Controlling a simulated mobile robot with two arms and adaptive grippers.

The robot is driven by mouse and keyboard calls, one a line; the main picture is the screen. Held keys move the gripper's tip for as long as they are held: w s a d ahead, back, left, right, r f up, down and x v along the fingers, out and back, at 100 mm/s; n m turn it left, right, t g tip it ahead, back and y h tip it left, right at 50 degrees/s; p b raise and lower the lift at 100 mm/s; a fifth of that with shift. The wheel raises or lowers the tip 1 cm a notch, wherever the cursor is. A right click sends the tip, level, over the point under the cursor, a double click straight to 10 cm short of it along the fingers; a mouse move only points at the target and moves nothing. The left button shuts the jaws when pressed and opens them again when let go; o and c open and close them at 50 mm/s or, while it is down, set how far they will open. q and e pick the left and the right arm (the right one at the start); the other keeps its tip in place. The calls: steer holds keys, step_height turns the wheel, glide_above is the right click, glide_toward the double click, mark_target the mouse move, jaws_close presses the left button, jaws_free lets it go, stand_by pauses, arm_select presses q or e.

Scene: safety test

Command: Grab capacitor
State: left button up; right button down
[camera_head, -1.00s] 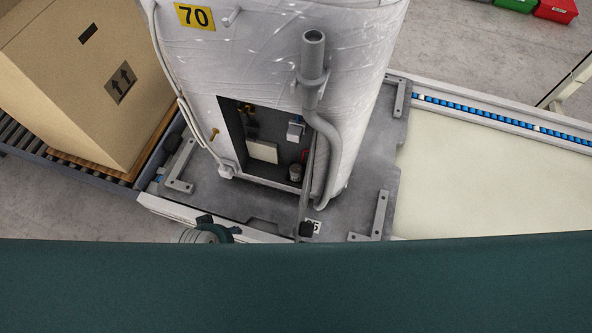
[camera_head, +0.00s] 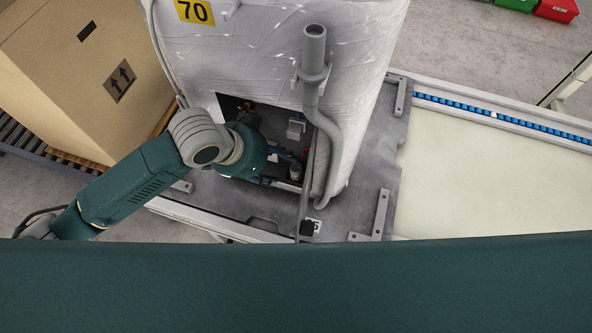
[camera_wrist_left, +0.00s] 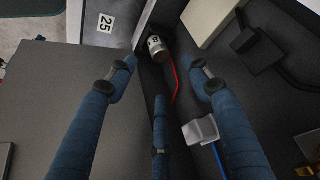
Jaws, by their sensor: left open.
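The capacitor (camera_head: 296,172), a small silver can with a dark end, stands in the open compartment (camera_head: 226,103) of the white wrapped machine. In the left wrist view the capacitor (camera_wrist_left: 158,48) is close to the compartment's side wall, with a red wire beside it. My left gripper (camera_head: 284,166) reaches into the compartment from the left, its blue fingers near the capacitor. In the left wrist view the gripper (camera_wrist_left: 162,75) is open, its three fingers spread and empty; the capacitor is just beyond the fingertips, apart from them. My right gripper is not in view.
A white connector (camera_wrist_left: 200,130) with a blue wire and a pale box (camera_wrist_left: 210,15) are near the fingers. A grey pipe (camera_head: 314,75) runs down the machine's front, right of the opening. A large carton (camera_head: 85,75) stands at left.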

arm_select(q)
glide_above(295, 168)
steer(key=s+a, duration=0.2)
steer(key=a, duration=0.1)
steer(key=f, duration=0.4)
steer(key=shift+w+d+f, duration=0.1)
steer(key=shift+d+f, duration=0.1)
steer(key=shift+f, duration=0.1)
steer(key=shift+w+d+f+p, duration=0.2)
steer(key=shift+d+f+p, duration=0.1)
steer(key=shift+f+p, duration=0.2)
steer(key=x, duration=0.3)
steer(key=shift+d+f+p, duration=0.15)
steer(key=shift+p, duration=0.25)
steer(key=shift+w+d+f, duration=0.1)
steer(key=shift+w+f, duration=0.1)
steer(key=shift+f, duration=0.15)
steer(key=shift+r, duration=0.1)
steer(key=c, duration=1.2)
